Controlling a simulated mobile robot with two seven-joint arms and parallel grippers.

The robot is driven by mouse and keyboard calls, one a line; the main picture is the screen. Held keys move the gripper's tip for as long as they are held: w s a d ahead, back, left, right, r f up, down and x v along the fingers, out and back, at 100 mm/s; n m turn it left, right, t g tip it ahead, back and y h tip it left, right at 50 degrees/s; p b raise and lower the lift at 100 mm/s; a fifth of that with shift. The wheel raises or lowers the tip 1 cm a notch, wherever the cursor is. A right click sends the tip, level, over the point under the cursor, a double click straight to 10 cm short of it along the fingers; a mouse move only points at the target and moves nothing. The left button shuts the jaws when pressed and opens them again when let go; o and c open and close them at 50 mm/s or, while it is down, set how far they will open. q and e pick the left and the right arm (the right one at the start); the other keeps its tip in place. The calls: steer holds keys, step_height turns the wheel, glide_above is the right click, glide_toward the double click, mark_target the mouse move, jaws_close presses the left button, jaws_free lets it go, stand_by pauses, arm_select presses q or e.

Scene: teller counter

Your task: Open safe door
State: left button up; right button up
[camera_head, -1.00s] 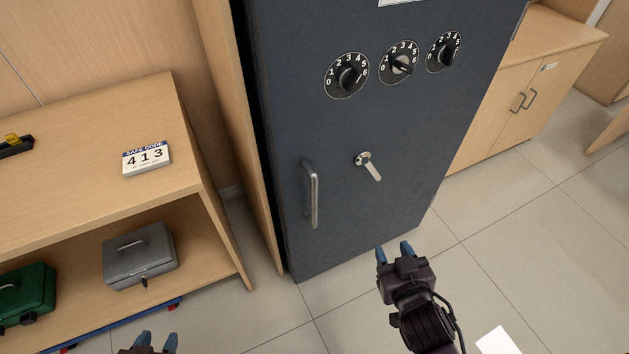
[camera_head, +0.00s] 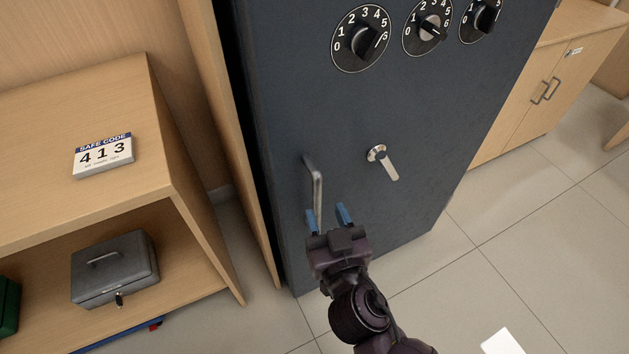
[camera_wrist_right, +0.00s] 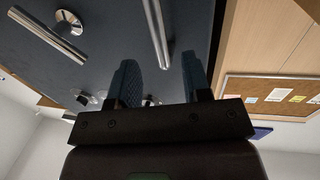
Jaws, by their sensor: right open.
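The dark grey safe door (camera_head: 290,110) fills the middle of the head view and looks shut. It carries a vertical metal bar handle (camera_head: 317,184) at its left and a small silver lever (camera_head: 386,163) to the right of that. Three numbered dials (camera_head: 361,38) are in a row above. My right gripper (camera_head: 328,215) is open at the lower part of the bar handle in the head view. In the right wrist view the bar handle (camera_wrist_right: 157,32) lies ahead of the open fingers (camera_wrist_right: 158,80), and the lever (camera_wrist_right: 50,34) is off to the left. My left gripper is not in view.
A wooden shelf (camera_head: 70,120) at the left holds a sign reading safe code 413 (camera_head: 103,154) and a grey cash box (camera_head: 114,269) below. A wooden cabinet (camera_head: 530,95) stands at the right. Tiled floor (camera_head: 520,240) is clear in front of it.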

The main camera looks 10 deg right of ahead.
mark_target(319, 195)
steer(key=shift+w+a, duration=0.2)
steer(key=shift+w, duration=1.15)
steer(key=shift+w+a, duration=0.2)
steer(key=shift+w, duration=1.15)
steer(key=shift+w+a, duration=0.2)
steer(key=shift+w, duration=1.15)
jaws_close()
